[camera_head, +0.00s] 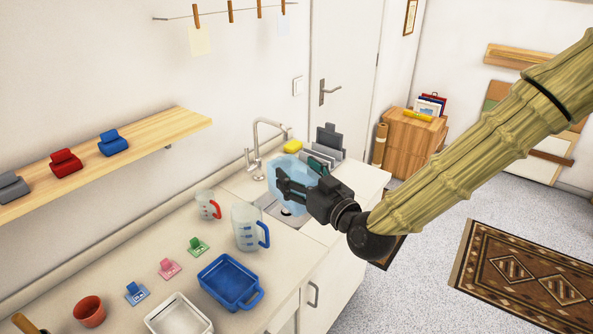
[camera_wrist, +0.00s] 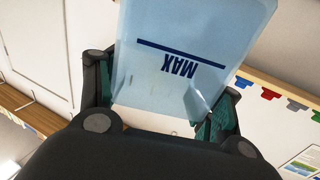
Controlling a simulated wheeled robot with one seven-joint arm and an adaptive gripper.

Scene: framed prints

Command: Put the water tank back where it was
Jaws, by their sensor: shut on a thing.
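The water tank (camera_head: 283,170) is a translucent light-blue container, held above the sink area in the head view. My gripper (camera_head: 296,187) is shut on it, with the dark fingers across its near side. In the wrist view, the tank (camera_wrist: 190,62) sits between the two fingers of my gripper (camera_wrist: 160,105), and its dark MAX line and lettering appear upside down. Its far end runs out of the top of the wrist view.
The faucet (camera_head: 258,140) stands behind the tank. A clear jug with a blue handle (camera_head: 247,228), a measuring cup with a red handle (camera_head: 206,204) and a blue tray (camera_head: 229,283) stand on the counter. A wall shelf (camera_head: 175,127) carries several coloured pieces. A dish rack (camera_head: 326,148) stands behind.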

